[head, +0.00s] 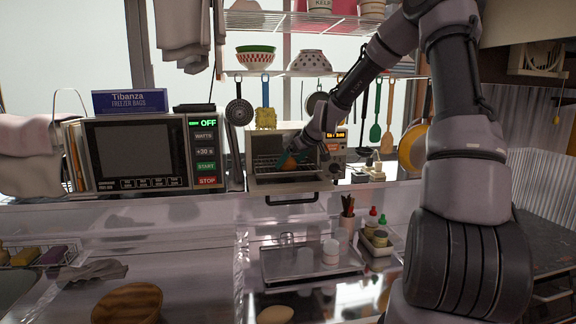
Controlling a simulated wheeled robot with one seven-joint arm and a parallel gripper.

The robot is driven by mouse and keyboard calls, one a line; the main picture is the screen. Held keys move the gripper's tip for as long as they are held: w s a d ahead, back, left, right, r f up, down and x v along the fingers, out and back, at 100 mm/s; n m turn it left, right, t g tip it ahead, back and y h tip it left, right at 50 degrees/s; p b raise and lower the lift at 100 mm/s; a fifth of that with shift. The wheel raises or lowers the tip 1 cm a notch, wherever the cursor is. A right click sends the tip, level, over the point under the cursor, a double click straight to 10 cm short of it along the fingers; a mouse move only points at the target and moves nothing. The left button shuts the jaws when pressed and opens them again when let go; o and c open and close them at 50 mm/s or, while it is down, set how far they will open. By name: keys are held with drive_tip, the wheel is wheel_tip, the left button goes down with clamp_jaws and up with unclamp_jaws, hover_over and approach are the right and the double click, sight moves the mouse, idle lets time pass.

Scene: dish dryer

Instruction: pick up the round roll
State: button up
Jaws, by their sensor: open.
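My gripper (290,159) reaches into the front of the toaster oven (259,143) on the back counter, and its jaws are open. A small orange-brown patch (288,166) shows right at the fingertips inside the oven; it may be the round roll, but it is too small and covered to be sure. I cannot tell whether the fingers touch it. The oven's door (292,189) is folded down. A tan rounded object (275,314) lies at the bottom edge of the head view, partly cut off, far from the gripper.
A microwave (135,154) stands left of the oven, with a freezer bag box (130,101) on top. Utensils hang behind. A metal tray (300,264), white containers (331,249) and bottles are in front. A wooden bowl (128,303) is at lower left.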

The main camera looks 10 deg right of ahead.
drive_tip(key=shift+w+a+f, duration=0.1)
drive_tip(key=shift+w+f, duration=0.05)
drive_tip(key=shift+f, duration=0.05)
drive_tip(key=shift+r, duration=0.1)
drive_tip(key=c, duration=1.4)
